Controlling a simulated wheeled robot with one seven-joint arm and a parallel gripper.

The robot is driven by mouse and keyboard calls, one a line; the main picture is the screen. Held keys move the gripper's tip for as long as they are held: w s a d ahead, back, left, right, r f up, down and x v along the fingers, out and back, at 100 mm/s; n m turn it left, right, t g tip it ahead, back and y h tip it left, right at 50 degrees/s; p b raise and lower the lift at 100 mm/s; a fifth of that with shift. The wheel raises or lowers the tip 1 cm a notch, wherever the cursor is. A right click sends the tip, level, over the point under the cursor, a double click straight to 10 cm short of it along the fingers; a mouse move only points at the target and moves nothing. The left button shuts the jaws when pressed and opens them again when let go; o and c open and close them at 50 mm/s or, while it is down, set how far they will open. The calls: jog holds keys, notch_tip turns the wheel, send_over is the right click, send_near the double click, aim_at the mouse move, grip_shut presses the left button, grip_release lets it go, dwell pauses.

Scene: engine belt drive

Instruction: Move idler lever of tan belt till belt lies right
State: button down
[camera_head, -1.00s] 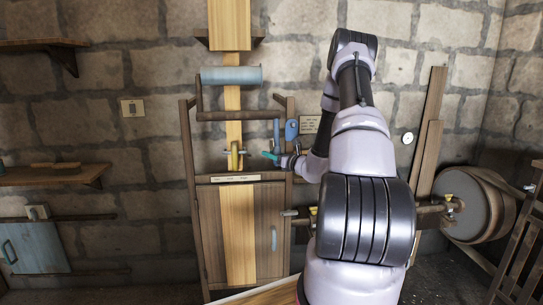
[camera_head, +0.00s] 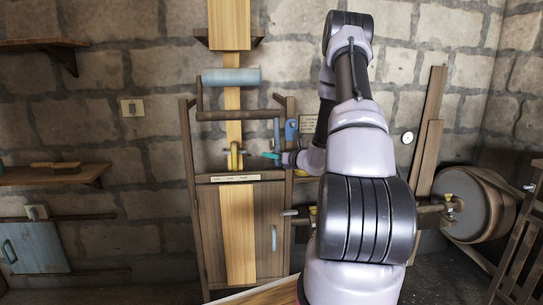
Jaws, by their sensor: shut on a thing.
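The tan belt (camera_head: 234,101) runs as a vertical strip, over the pale blue roller (camera_head: 231,76) region and down in front of the wooden cabinet. A yellow wheel (camera_head: 234,155) on a short grey axle sits at the belt, above the cabinet. A thin blue upright lever (camera_head: 276,132) stands right of the belt. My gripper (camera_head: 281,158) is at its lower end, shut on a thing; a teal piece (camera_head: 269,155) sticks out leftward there. Which part is held is too small to tell. The belt looks roughly centred at the wheel, but its exact lie is unclear.
A rounded blue handle (camera_head: 291,130) is just right of the lever. The wooden cabinet (camera_head: 268,210) stands below. A large wooden drum (camera_head: 476,207) is at the right, and a shelf (camera_head: 55,176) at the left. My arm hides part of the machine's right side.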

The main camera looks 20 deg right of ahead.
jog(key=shift+s+a, duration=0.1)
jog(key=shift+s, duration=0.2)
jog(key=c, duration=0.5)
grip_release()
jog(key=shift+s, duration=0.1)
jog(key=v, duration=1)
jog(key=shift+s+r, duration=0.25)
jog(key=shift+r, duration=0.05)
